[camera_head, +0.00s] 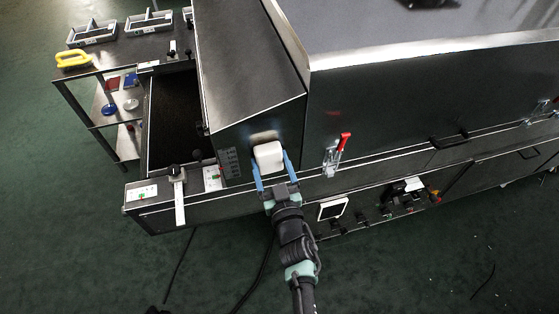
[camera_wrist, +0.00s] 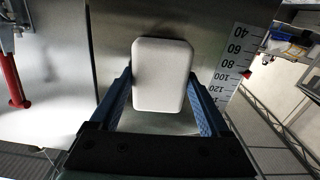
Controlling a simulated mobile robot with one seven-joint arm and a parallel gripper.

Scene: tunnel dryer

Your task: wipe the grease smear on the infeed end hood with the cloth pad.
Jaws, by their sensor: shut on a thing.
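My gripper (camera_head: 271,176) is shut on a white cloth pad (camera_head: 268,155), with one blue finger on each side of it. The pad is at the front face of the grey metal infeed end hood (camera_head: 228,150). In the wrist view the pad (camera_wrist: 162,75) stands upright between the blue fingers, with the hood panel (camera_wrist: 215,35) behind it. I cannot tell whether the pad touches the panel. A brownish smear (camera_head: 264,136) shows on the hood just above the pad in the head view. In the wrist view no smear shows; the pad may hide it.
A red-handled toggle clamp (camera_head: 337,152) sits on the dryer side to the right. A printed scale (camera_head: 230,162) is left of the pad. The infeed belt (camera_head: 173,125) and a shelved cart (camera_head: 110,95) are at the left. Green floor in front is mostly open, with cables.

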